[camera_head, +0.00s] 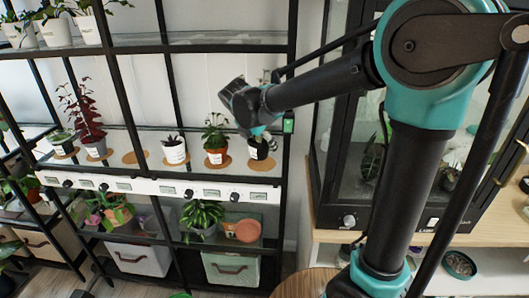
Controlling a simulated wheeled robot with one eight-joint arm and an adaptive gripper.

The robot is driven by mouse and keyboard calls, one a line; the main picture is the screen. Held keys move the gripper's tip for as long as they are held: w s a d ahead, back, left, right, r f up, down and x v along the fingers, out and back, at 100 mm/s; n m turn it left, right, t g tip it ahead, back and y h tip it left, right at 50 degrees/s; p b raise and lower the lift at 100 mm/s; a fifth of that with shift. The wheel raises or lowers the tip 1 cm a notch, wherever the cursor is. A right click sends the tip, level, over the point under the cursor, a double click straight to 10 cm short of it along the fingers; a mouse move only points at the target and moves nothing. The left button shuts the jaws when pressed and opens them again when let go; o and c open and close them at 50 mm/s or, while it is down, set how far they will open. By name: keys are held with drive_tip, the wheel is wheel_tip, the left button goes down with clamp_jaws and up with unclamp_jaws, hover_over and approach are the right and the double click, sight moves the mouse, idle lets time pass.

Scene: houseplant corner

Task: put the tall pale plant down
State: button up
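My gripper (258,131) reaches down from the upper right to the shelf's right end, at the rim of a dark pot with a white label (259,149). The pot stands on or just above a round cork mat (261,165); I cannot tell whether it touches. Pale upright growth (265,77) shows behind my wrist, probably the tall pale plant in this pot, with most of it hidden. Whether the fingers are open or shut on the pot is not clear.
One cork mat is bare (135,158). A black post (290,100) is close on the right, with a glass cabinet (345,150) beyond.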

sight(265, 161)
drive_tip(key=shift+w+d, duration=0.25)
drive_tip(key=shift+w, duration=0.2)
drive_tip(key=shift+w+d+f, duration=0.1)
drive_tip(key=shift+w+f, duration=0.1)
drive_tip(key=shift+f, duration=1.55)
drive_tip(key=shift+f, duration=0.1)
drive_tip(key=o, duration=1.3)
drive_tip(key=v, duration=1.2)
